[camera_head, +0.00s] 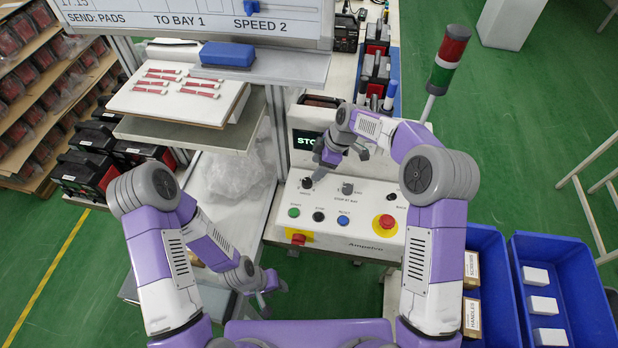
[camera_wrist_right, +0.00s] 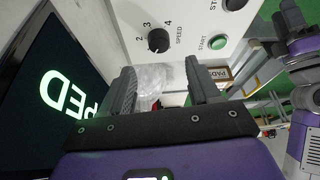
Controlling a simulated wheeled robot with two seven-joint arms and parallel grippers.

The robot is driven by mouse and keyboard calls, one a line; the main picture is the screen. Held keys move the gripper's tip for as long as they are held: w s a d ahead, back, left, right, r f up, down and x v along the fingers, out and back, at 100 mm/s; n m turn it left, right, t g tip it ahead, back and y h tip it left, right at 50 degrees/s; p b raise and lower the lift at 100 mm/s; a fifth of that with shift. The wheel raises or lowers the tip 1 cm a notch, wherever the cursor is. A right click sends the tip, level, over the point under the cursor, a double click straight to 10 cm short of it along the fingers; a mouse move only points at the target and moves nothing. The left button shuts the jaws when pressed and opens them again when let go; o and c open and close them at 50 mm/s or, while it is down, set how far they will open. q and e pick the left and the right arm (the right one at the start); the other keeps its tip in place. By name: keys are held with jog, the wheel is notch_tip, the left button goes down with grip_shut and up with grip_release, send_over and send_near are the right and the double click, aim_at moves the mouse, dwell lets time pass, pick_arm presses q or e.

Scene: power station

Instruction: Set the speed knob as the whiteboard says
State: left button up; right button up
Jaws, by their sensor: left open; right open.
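The whiteboard (camera_head: 190,18) at the top left reads "SEND: PADS", "TO BAY 1" and "SPEED 2". The speed knob (camera_wrist_right: 158,40) is small, round and black, on the white control panel (camera_head: 365,233), with the numbers 2, 3 and 4 beside it in the right wrist view. Its pointer is too small to read surely. In the head view the knob (camera_head: 307,183) is at the panel's left. My right gripper (camera_head: 318,172) is open just above it; in its wrist view the empty fingers (camera_wrist_right: 160,86) are apart from the knob. My left gripper (camera_head: 270,283) is open and empty, low beside the panel.
The panel has green (camera_head: 293,212), black (camera_head: 318,216) and blue (camera_head: 343,220) buttons and a red stop button (camera_head: 385,222). A dark display (camera_wrist_right: 60,95) stands close to my right gripper. A signal tower (camera_head: 449,60) rises behind. Blue crates (camera_head: 562,250) stand at the right.

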aim_at(307, 181)
jog(key=x, duration=0.8)
jog(key=c, duration=1)
